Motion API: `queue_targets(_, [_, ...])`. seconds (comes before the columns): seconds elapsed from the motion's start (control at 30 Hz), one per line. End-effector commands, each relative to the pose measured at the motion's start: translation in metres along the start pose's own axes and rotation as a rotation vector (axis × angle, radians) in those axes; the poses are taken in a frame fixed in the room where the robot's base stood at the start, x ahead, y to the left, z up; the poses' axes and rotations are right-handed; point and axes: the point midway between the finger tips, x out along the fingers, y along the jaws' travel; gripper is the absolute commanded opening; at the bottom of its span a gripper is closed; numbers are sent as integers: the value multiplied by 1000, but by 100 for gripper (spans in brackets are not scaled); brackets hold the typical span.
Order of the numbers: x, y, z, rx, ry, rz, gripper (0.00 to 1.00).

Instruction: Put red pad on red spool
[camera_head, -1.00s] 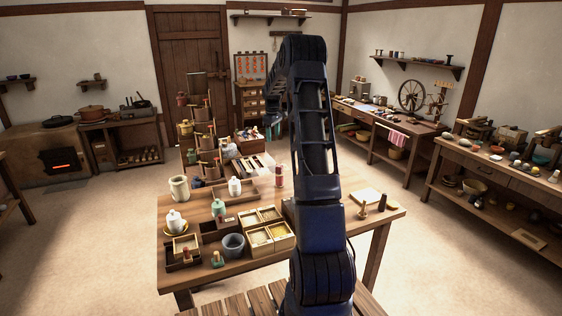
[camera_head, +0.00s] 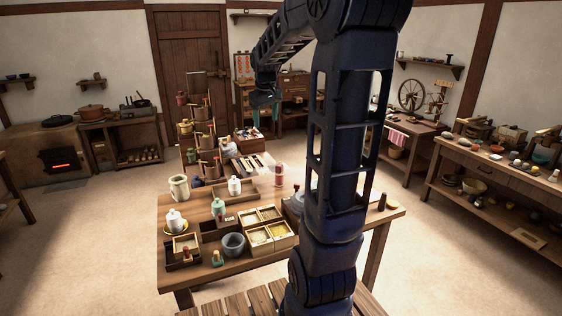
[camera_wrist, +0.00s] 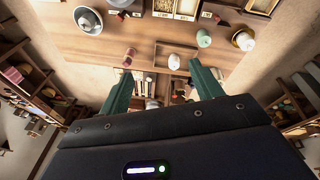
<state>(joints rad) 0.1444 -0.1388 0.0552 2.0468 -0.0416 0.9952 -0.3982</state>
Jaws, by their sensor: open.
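A small red-and-white upright cylinder (camera_head: 279,174), which may be the red spool, stands at the far edge of the near table. A reddish cylinder also shows in the wrist view (camera_wrist: 128,57), on the table. I cannot pick out the red pad for certain; an open crate (camera_head: 249,139) beyond the table holds small mixed pieces, some reddish, too small to tell apart. My gripper (camera_head: 265,114) is open, its green fingers pointing down, in the air beyond the table and above that crate. In the wrist view my gripper (camera_wrist: 162,85) has fingers wide apart, with nothing held between them.
The near table (camera_head: 205,262) carries jars, a grey bowl (camera_head: 233,245) and divided wooden boxes (camera_head: 272,242). A stepped shelf (camera_head: 191,152) with pots stands left of the crate. A side bench (camera_head: 500,165) is at the right. Open floor lies on the left.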

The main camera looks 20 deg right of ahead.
Motion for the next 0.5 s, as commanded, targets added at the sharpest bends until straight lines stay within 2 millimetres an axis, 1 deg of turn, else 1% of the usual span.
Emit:
queue_targets(0.03, [-8,-10,14,15,12,3,65])
queue_targets(0.23, [-27,-43,66,92,51,7,65])
queue_targets(0.4, [-35,-71,112,157,85,3,65])
queue_targets(0.5, [-37,-86,139,196,105,-1,65])
